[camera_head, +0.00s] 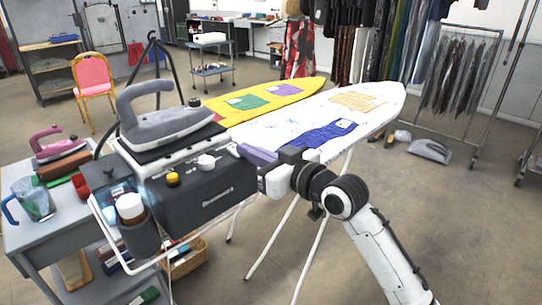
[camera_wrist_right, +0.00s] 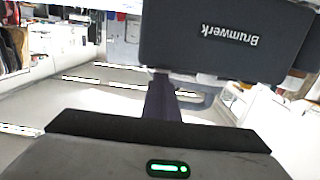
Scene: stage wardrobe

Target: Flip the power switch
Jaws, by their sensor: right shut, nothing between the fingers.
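I cannot make out which part is the power switch. A large grey iron (camera_head: 165,125) rests on top. My right gripper (camera_head: 241,149) has purple fingers, shut and empty, at the box's right end. I cannot tell whether they touch it. My left gripper is not in view.
The grey cart (camera_head: 40,235) also holds a blue-handled jug (camera_head: 36,200) and a pink iron (camera_head: 55,142). A white ironing board (camera_head: 300,115) stands behind my right gripper, with a yellow one (camera_head: 228,107) beyond it. Floor at the lower right is clear apart from my arm.

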